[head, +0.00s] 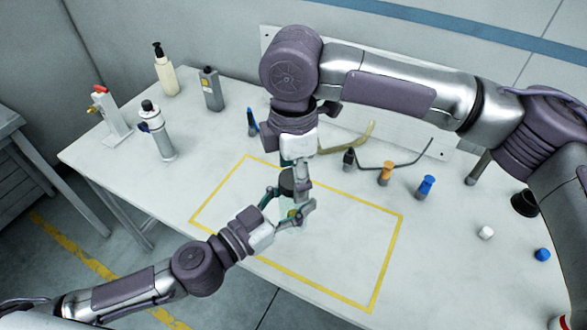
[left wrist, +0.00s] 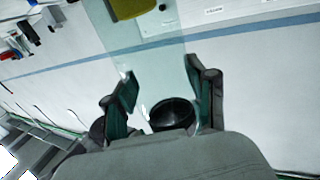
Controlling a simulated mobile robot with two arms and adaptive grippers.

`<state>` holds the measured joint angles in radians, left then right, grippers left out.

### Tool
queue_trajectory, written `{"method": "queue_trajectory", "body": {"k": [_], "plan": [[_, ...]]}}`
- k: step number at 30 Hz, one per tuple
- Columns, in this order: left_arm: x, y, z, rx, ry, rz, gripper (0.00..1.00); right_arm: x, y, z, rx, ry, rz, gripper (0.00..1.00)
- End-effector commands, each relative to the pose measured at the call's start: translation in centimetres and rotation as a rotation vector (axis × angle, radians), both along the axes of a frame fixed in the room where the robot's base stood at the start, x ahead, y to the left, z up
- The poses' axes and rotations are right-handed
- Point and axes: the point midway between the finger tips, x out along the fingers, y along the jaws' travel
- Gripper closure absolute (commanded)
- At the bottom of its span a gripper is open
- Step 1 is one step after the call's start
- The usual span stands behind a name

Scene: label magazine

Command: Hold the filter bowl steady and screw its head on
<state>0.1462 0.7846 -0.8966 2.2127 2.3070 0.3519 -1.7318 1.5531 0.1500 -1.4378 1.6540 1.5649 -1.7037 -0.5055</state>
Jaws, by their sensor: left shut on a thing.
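The filter bowl (head: 287,217), clear with a yellowish part inside, is inside the yellow outline on the table. My left gripper (head: 286,208) is shut on it from the near left side. In the left wrist view the clear wall (left wrist: 148,65) shows between the fingers of my left gripper (left wrist: 158,100). A dark round piece (head: 288,183), apparently the filter head, is at the top of the bowl. My right gripper (head: 294,178) points down at this piece from above, one finger along its right side. Its grip is partly hidden, and I cannot tell whether the threads are engaged.
A pump bottle (head: 165,75), a grey bottle (head: 211,91), a red-topped stand (head: 109,115) and a silver canister (head: 157,135) stand at the left. Orange (head: 385,174) and blue (head: 425,187) handled tools stand at the right. The outlined area (head: 345,245) right of the bowl is clear.

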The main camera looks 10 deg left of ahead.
Motion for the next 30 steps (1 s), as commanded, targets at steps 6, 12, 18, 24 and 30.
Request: {"method": "queue_trajectory", "body": {"k": [6,12,18,24,30], "plan": [[0.01,-0.01,0.05,-0.001,-0.001,0.0,1.0,0.01,0.0,0.03,0.0,0.0,0.0,0.62],[0.0,-0.01,0.06,-0.001,-0.001,0.0,1.0,0.0,0.01,0.04,0.0,0.0,-0.004,0.89],[-0.01,-0.02,0.06,-0.001,-0.001,-0.001,1.0,0.01,0.02,0.05,0.0,-0.001,-0.009,0.42],[-0.01,-0.02,0.06,-0.001,-0.001,-0.001,1.0,0.01,0.02,0.05,0.0,0.0,-0.009,0.18],[0.0,-0.01,0.05,-0.001,-0.001,0.0,1.0,0.0,0.01,0.05,0.0,0.0,-0.009,0.18]]}}
